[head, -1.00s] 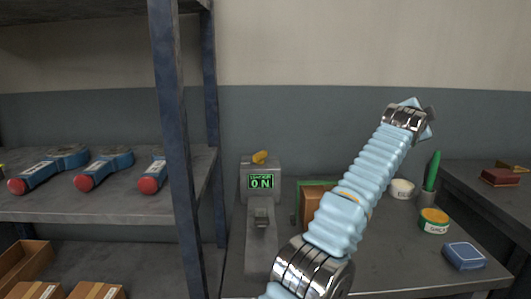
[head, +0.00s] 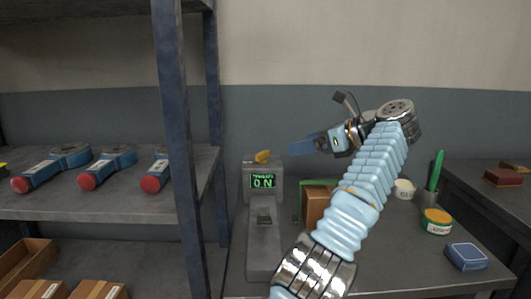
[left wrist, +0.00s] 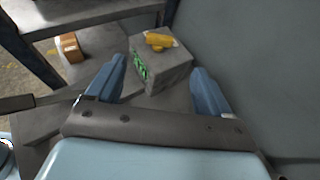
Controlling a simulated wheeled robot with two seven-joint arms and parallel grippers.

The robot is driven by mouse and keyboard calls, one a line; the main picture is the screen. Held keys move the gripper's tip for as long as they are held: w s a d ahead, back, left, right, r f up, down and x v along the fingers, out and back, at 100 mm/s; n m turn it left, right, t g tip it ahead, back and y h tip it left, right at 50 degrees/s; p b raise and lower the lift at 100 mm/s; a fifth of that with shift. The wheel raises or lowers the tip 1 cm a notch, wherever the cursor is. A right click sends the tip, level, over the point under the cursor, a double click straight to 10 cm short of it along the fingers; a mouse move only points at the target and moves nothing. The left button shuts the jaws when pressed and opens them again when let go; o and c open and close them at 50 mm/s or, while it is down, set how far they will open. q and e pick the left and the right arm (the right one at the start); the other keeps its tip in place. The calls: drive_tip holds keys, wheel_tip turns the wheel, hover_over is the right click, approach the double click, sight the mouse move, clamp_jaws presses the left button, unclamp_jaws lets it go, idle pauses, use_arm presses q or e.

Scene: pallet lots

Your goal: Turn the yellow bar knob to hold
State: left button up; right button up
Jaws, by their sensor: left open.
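The yellow bar knob (head: 263,156) sits on top of a grey box-like device (head: 263,170). A green display (head: 263,181) on the device's front reads ON, with smaller text above it that I cannot read surely. In the left wrist view, the knob (left wrist: 159,41) lies on the device's top face, ahead of and between my spread fingers. My left gripper (head: 295,147) is open and empty, to the right of the knob and apart from it. It also shows in the left wrist view (left wrist: 160,88). My right gripper is not in view.
A blue shelf post (head: 178,150) stands left of the device, with several blue red-ended tools on the shelf (head: 100,208). Right of the device on the bench are a brown box (head: 314,205), an orange-lidded tub (head: 436,221) and a blue box (head: 466,256).

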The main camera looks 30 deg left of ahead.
sight(264, 152)
use_arm(q)
drive_tip(key=x, duration=1.3)
drive_tip(key=shift+a+f, duration=0.1)
drive_tip(key=shift+a, duration=0.2)
drive_tip(key=shift+c, duration=0.5)
